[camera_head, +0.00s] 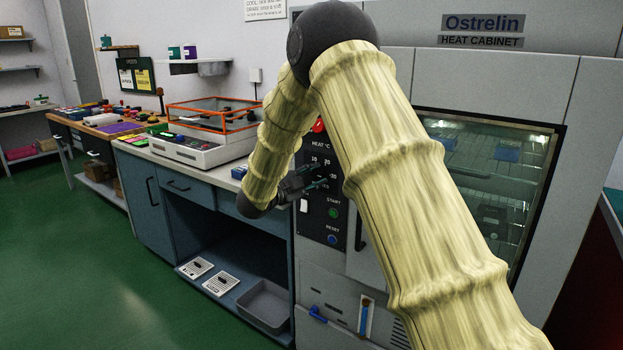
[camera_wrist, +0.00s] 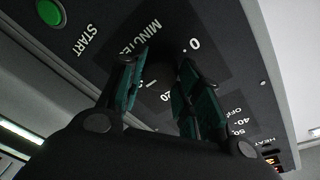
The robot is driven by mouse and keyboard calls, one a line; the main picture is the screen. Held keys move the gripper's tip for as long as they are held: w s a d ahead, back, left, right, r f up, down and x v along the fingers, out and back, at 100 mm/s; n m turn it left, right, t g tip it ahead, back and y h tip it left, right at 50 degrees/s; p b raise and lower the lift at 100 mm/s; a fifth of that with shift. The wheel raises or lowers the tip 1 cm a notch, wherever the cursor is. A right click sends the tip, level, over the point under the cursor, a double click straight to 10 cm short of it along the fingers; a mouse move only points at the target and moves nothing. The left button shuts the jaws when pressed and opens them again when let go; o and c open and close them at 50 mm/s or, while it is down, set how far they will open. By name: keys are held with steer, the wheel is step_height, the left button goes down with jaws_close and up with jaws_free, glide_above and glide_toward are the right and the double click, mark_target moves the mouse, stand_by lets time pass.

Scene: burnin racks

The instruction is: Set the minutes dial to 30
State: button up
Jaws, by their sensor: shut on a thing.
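The minutes dial (camera_wrist: 160,74) is a dark knob on the black control panel (camera_wrist: 85,48), next to the white word MINUTES in the wrist view. My gripper (camera_wrist: 163,82) has its two green-padded fingers on either side of this dial and is shut on it. In the head view my gripper (camera_head: 322,184) reaches the panel from the left, above the START button, and the dial is hidden there.
A green START button (camera_head: 333,213) and blue RESET button (camera_head: 332,239) sit below my gripper. A red button (camera_head: 319,125) is above. The cabinet's glass door (camera_head: 490,170) is at right, behind my arm. A workbench (camera_head: 185,172) stands at left; the green floor is open.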

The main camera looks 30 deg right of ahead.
steer(key=o, duration=1)
steer(key=shift+d, duration=0.2)
steer(key=shift+o, duration=0.2)
steer(key=shift+a, duration=0.15)
steer(key=shift+a, duration=0.1)
steer(key=v, duration=1.2)
